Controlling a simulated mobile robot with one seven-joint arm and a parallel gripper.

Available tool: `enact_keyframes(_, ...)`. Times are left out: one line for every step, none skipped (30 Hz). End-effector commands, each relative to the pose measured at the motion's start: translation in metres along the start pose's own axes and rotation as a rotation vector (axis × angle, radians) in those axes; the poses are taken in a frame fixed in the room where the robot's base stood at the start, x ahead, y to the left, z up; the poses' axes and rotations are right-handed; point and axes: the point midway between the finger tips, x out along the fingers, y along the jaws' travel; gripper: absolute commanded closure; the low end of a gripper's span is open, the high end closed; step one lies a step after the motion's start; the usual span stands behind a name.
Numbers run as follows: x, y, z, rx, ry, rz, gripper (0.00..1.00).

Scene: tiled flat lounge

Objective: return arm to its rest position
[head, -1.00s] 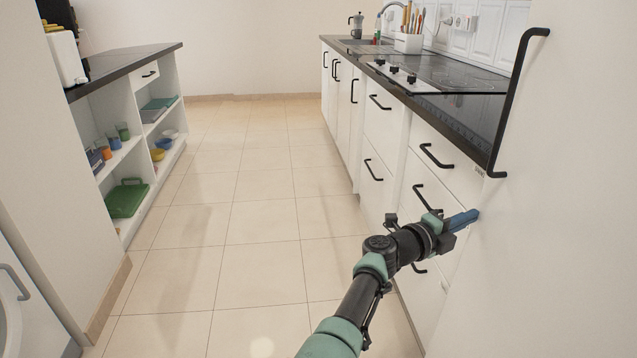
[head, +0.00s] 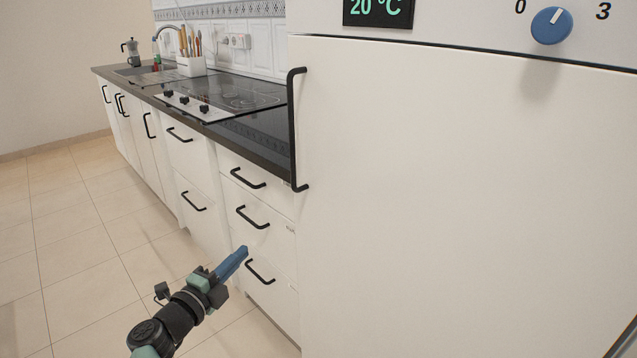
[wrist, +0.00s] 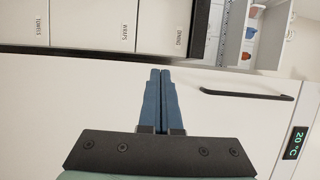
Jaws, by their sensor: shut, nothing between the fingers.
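My gripper (head: 240,254) is at the lower left of the head view, in front of the white drawers beside the fridge. Its blue fingers are closed together with nothing between them. In the wrist view the fingers (wrist: 159,80) lie side by side in the middle, in front of the white fridge door. My arm comes up from the bottom edge of the head view and is partly out of frame.
A fridge (head: 450,200) with a black handle (head: 292,130) fills the right side. Drawers (head: 255,215) with protruding black handles stand close to my gripper. A counter with a hob (head: 230,90) runs back left. The tiled floor (head: 80,240) at left is clear.

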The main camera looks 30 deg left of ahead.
Motion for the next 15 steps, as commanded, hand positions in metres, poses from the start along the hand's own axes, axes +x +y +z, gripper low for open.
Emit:
enact_keyframes(0.0, 0.0, 0.0, 0.0, 0.0, 0.0, 1.0)
enact_keyframes(0.0, 0.001, 0.0, 0.0, 0.0, 0.0, 1.0)
enact_keyframes(0.0, 0.001, 0.0, 0.0, 0.0, 0.0, 1.0)
enact_keyframes(0.0, 0.001, 0.0, 0.0, 0.0, 0.0, 1.0)
enact_keyframes(0.0, 0.0, -0.001, 0.0, 0.001, -0.001, 1.0)
enact_keyframes(0.003, -0.004, -0.003, 0.0, 0.001, -0.01, 1.0)
enact_keyframes(0.006, -0.009, -0.005, -0.001, 0.002, -0.021, 1.0)
enact_keyframes(0.01, -0.016, -0.009, -0.002, 0.001, -0.036, 1.0)
enact_keyframes(0.018, -0.029, -0.015, -0.007, 0.0, -0.065, 1.0)
enact_keyframes(0.024, -0.041, -0.021, -0.012, 0.0, -0.091, 1.0)
enact_keyframes(0.031, -0.055, -0.028, -0.02, -0.002, -0.124, 1.0)
enact_keyframes(0.041, -0.077, -0.04, -0.036, -0.003, -0.173, 1.0)
enact_keyframes(0.047, -0.096, -0.05, -0.051, -0.003, -0.213, 1.0)
enact_keyframes(0.054, -0.115, -0.061, -0.07, -0.002, -0.255, 1.0)
enact_keyframes(0.06, -0.141, -0.075, -0.099, -0.002, -0.311, 1.0)
